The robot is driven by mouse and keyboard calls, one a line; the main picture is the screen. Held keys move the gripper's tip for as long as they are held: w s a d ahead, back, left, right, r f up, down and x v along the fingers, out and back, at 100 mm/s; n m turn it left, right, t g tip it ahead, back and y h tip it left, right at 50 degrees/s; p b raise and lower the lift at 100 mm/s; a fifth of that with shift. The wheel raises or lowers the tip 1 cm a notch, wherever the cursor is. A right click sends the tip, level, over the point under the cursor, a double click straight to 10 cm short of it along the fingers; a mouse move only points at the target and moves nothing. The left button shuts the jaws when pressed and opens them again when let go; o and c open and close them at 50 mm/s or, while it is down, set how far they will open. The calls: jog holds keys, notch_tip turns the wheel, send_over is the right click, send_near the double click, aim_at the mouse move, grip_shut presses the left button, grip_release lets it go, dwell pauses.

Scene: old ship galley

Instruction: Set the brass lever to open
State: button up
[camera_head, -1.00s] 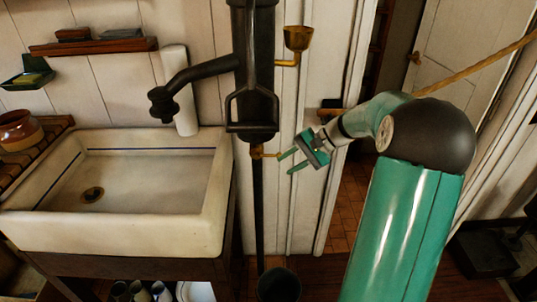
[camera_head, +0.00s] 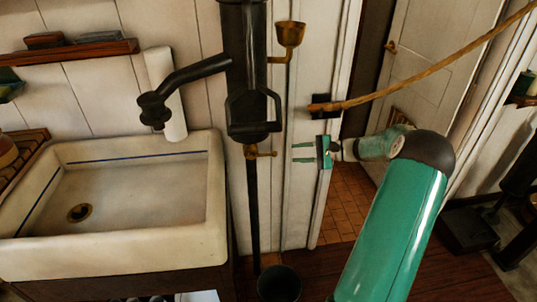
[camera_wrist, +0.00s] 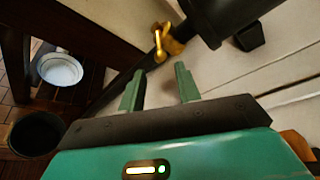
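The brass lever (camera_head: 262,154) is a small cock handle low on the dark vertical pump pipe, right of the sink. In the head view it sticks out to the right. In the wrist view the lever (camera_wrist: 159,45) lies beyond my fingertips, near the middle top. My gripper (camera_head: 293,153) is to the right of the lever, its fingers apart and pointing left at it. In the wrist view my gripper (camera_wrist: 157,80) shows an empty gap between its fingers. The fingertips do not touch the lever.
The dark pump (camera_head: 247,70) with its handle loop stands above the lever. The white sink (camera_head: 215,235) is at left. A dark bucket (camera_head: 279,284) stands on the floor below. A brass cup (camera_head: 289,34) is above, and a rope (camera_head: 430,75) crosses the doorway at right.

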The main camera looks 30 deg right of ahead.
aim_at(277, 154)
jog(key=x, duration=1)
jog(key=shift+w+a+f, duration=0.15)
jog(key=shift+w, duration=0.1)
jog(key=shift+c, duration=0.2)
grip_shut()
